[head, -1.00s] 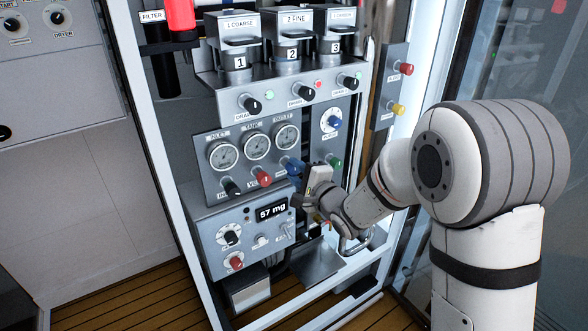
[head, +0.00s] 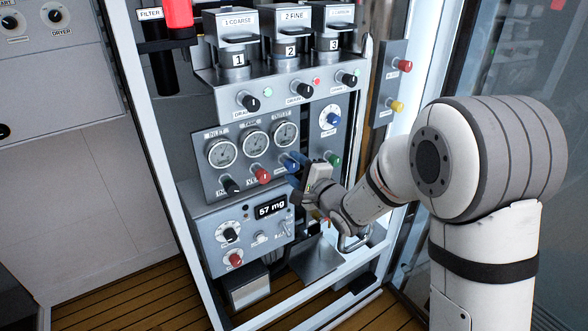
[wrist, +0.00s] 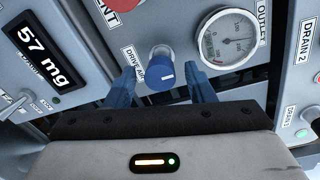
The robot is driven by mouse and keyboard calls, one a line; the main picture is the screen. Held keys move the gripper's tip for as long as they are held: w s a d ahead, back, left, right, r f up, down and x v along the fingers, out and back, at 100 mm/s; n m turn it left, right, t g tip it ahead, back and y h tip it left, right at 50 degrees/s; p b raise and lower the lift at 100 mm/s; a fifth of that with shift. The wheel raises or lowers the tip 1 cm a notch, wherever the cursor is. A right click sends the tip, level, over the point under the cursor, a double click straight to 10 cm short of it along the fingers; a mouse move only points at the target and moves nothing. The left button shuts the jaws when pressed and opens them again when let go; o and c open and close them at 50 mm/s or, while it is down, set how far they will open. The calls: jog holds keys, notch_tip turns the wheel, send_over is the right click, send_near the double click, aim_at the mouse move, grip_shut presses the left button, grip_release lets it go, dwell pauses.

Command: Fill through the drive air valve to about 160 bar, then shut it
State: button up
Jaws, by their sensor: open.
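The blue drive air knob (wrist: 161,72), labelled DRIVE AIR, is on the grey panel in the wrist view. It also shows in the head view (head: 289,166), partly beside my gripper. My gripper (wrist: 161,82) is open, its blue fingers on either side of the knob with gaps between; I see no contact. In the head view my gripper (head: 306,171) is close against the panel, under the gauges. The outlet gauge (wrist: 230,39) is up and right of the knob; its exact reading is too small to tell. The outlet gauge also shows in the head view (head: 284,135).
A red vent knob (head: 262,174) is left of the blue knob, and a green knob (head: 334,160) is to its right. A display (head: 271,208) reads 57 mg. Black drain knobs (head: 300,90) stick out above. A glass wall is at the right.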

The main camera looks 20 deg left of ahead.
jog(key=v, duration=0.8)
dwell(1.4)
jog(key=s+d+r+n+h+p, duration=0.1)
jog(key=d+r+n+h+p, duration=0.1)
jog(key=d+h, duration=0.55)
jog(key=s+d+r+n+h+p, duration=0.15)
jog(key=d+h, duration=0.25)
jog(key=d, duration=0.7)
jog(key=s+d+r+n+g+h+p, duration=0.1)
jog(key=s+d+n+g, duration=0.3)
jog(key=s, duration=0.5)
jog(key=s+d+r+n+g+h+p, duration=0.1)
jog(key=s+d+r+n+g+p, duration=0.1)
jog(key=s, duration=0.8)
jog(key=d+n+g, duration=0.1)
jog(key=d+g, duration=0.1)
jog(key=d, duration=0.1)
jog(key=shift+s+d+n+g+p, duration=0.2)
jog(key=shift+d+n+g+p, duration=0.1)
jog(key=shift+n+p, duration=0.1)
